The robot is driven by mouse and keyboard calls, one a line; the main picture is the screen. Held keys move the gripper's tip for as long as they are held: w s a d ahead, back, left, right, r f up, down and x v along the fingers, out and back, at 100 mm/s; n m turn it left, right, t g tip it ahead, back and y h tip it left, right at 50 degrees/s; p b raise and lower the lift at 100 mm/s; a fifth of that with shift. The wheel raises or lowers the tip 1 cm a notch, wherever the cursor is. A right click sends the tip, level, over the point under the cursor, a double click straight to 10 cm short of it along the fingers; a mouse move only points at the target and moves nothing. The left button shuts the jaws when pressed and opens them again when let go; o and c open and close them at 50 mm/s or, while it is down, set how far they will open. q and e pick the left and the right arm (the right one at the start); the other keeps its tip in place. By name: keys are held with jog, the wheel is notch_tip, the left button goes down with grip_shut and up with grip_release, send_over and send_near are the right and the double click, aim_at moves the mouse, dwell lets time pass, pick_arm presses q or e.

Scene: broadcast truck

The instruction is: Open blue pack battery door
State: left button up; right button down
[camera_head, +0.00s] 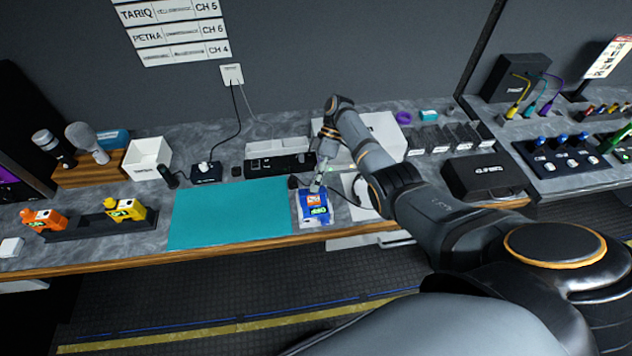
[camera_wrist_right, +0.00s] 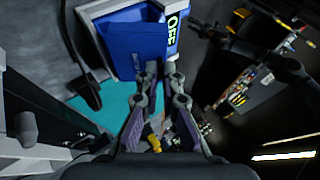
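The blue pack (camera_head: 314,208) sits on a small white base at the front edge of the counter, right of a teal mat. Its face has an orange patch and a white-and-green label. In the right wrist view the blue pack (camera_wrist_right: 136,45) is close, with "OFF" lettering on its side. I cannot make out whether its battery door is open. My right gripper (camera_head: 317,186) is just above the pack's back edge. In the wrist view its fingertips (camera_wrist_right: 162,72) are narrowly apart beside the pack, with nothing seen between them. My left gripper is out of view.
The teal mat (camera_head: 232,214) is bare. An orange pack (camera_head: 43,220) and a yellow pack (camera_head: 125,210) stand in a dark holder (camera_head: 88,222) at the left. A white box (camera_head: 150,158), a black case (camera_head: 484,176) and cables crowd the counter.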

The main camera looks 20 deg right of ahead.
jog(key=c, duration=1.5)
grip_release()
jog(key=shift+s+f, duration=0.1)
